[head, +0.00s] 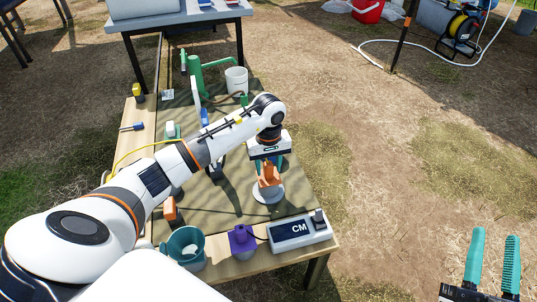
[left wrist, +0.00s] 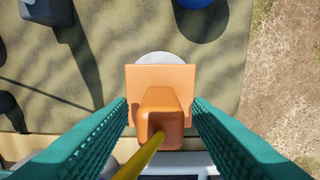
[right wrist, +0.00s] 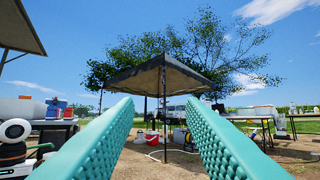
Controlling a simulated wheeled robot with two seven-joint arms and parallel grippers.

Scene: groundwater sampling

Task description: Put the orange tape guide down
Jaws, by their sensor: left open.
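The orange tape guide (head: 268,178) stands over a pale round disc (head: 268,196) near the front right of the work table. In the left wrist view the guide (left wrist: 160,95) shows a flat plate and a raised block, with a yellow strip (left wrist: 143,157) running from the block toward the camera. My left gripper (head: 268,162) is above the guide and open. Its teal fingers lie either side of the guide, with a gap visible on both sides in the left wrist view. My right gripper (head: 494,245) is open and empty, off the table to the right.
A CM display box (head: 298,231), a purple block (head: 242,240) and a teal bucket (head: 184,247) line the front edge. A white bucket (head: 237,80) and green pipe (head: 196,76) stand at the back. My left arm covers the table's middle left.

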